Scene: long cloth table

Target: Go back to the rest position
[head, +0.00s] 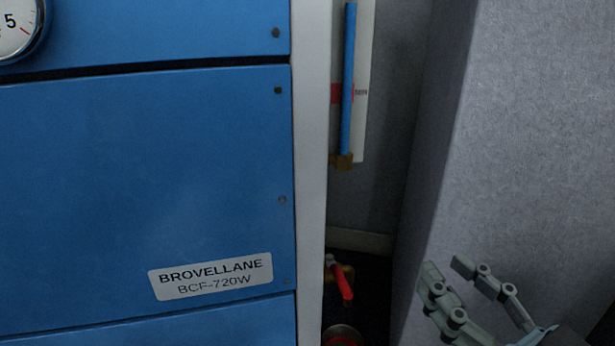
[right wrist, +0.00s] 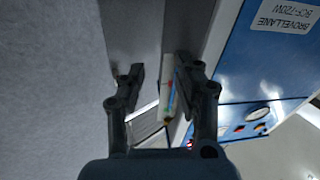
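My right gripper (head: 447,270) is at the lower right of the head view, in front of a grey wall block. It also shows in the right wrist view (right wrist: 160,66), with its two fingers apart and nothing held between them. My left gripper is in neither view.
A blue boiler cabinet (head: 140,170) with a BROVELLANE label (head: 211,277) fills the left. A round gauge (head: 17,28) is at its top left corner. A blue level tube (head: 348,80) on a white plate hangs in the recess, above a red valve handle (head: 341,280). The grey wall block (head: 510,150) stands right.

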